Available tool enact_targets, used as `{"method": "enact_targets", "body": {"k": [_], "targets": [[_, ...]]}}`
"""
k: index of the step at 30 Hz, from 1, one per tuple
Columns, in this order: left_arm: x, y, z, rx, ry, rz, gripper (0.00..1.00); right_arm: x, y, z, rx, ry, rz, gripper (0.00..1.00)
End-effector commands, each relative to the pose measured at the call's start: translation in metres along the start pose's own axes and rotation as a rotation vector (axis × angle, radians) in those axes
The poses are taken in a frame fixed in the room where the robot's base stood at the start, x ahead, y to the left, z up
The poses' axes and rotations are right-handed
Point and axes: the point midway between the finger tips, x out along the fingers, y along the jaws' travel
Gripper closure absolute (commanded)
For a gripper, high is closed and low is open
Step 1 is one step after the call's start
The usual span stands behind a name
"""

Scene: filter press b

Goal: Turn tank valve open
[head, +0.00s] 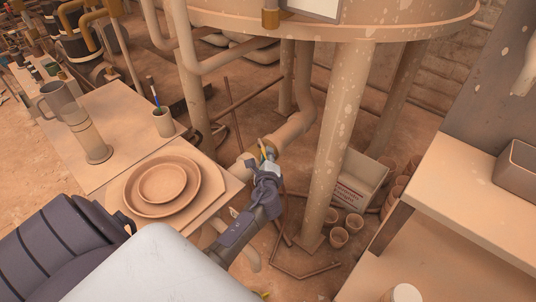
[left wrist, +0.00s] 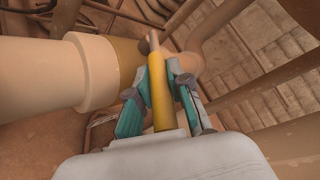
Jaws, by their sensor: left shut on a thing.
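The tank valve is on the tan pipe (head: 296,128) under the big round tank (head: 380,22). In the left wrist view its yellow handle (left wrist: 159,92) points toward my wrist, in line between the fingers. My left gripper (head: 264,160) is at the valve, and in the left wrist view its teal fingers (left wrist: 160,88) are shut on the handle, one on each side. The brass-coloured valve body (left wrist: 127,58) is behind the fingers, next to a thick pale pipe collar (left wrist: 92,70). In the head view the fingers hide most of the handle. My right gripper is not in view.
A table (head: 150,128) at left holds stacked round dishes (head: 166,186), a cup with pens (head: 163,122) and a tall jug-like vessel (head: 86,135). A tank leg (head: 338,145) stands right of my gripper. Several small pots (head: 340,237) and a box (head: 352,185) are on the floor.

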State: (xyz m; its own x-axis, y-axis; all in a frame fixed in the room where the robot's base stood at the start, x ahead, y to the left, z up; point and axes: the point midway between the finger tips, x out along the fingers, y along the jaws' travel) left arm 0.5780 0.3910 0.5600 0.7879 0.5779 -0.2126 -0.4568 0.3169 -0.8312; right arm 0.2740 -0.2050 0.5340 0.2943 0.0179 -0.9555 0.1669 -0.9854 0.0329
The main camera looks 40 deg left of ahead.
Motion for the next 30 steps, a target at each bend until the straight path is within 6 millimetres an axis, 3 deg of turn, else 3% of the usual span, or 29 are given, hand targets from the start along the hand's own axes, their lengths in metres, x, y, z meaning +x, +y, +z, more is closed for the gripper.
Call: {"method": "enact_targets", "body": {"k": [10, 11, 15, 25, 30], "targets": [[0.001, -0.001, 0.003, 0.000, -0.004, -0.003, 1.00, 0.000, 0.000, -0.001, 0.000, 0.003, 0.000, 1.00], [0.001, -0.001, 0.003, 0.000, -0.004, -0.003, 0.78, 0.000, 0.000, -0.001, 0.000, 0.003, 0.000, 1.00], [0.001, -0.001, 0.002, 0.000, -0.003, -0.002, 0.56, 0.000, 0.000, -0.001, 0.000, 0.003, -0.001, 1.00], [-0.002, 0.000, 0.000, 0.000, 0.000, -0.001, 0.56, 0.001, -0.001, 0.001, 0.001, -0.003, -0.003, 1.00], [-0.024, 0.001, 0.000, -0.002, 0.002, -0.001, 0.56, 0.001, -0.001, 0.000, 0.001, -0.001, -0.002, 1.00]]}}
